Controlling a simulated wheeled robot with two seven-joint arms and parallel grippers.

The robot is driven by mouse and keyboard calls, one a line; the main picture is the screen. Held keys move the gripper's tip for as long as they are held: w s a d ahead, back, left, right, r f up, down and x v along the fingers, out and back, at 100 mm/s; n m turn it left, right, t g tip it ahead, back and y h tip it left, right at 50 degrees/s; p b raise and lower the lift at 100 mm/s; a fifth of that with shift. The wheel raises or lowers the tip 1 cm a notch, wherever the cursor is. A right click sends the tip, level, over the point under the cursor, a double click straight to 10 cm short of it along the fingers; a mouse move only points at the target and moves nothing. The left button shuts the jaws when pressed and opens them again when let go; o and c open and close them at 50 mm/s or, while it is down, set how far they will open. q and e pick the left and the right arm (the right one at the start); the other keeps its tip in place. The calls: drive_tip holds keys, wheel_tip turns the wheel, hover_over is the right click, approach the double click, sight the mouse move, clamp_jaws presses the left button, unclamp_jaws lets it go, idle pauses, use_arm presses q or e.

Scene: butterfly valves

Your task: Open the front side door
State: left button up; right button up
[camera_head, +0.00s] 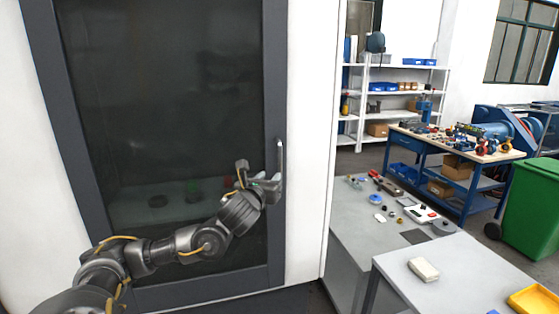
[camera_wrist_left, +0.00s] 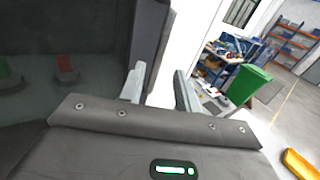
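The front side door (camera_head: 160,90) is a dark glass panel in a dark grey frame, and it looks closed. Its vertical handle (camera_head: 281,155) is on the right frame edge. My left gripper (camera_head: 262,178) is at the lower end of the handle, in front of the frame. In the left wrist view, the left gripper's fingers (camera_wrist_left: 159,88) are apart, with the door's edge and white wall beyond them. I cannot tell whether the handle lies between the fingers or whether they touch it. My right gripper is not in view.
White machine wall (camera_head: 312,130) borders the door on the right. A grey table (camera_head: 355,225) with small parts stands right of it, near another table with a white block (camera_head: 423,269). A blue workbench (camera_head: 450,150), green bin (camera_head: 530,210) and shelves (camera_head: 395,90) stand farther back.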

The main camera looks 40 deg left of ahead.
sight(279, 163)
use_arm(q)
drive_tip(key=p+x, duration=0.2)
drive_tip(key=x, duration=0.1)
drive_tip(key=r+p+x, duration=0.1)
drive_tip(key=p+x, duration=0.1)
drive_tip(key=x, duration=0.1)
drive_tip(key=p+x, duration=0.2)
drive_tip(key=x, duration=0.1)
drive_tip(key=shift+w+r, duration=0.1)
drive_tip(key=shift+r, duration=0.1)
drive_tip(key=shift+w+a+f+p, duration=0.1)
drive_tip(key=shift+w+a+p, duration=0.15)
drive_tip(key=shift+w, duration=0.35)
drive_tip(key=shift+m, duration=0.3)
drive_tip(key=shift+c, duration=0.3)
clamp_jaws()
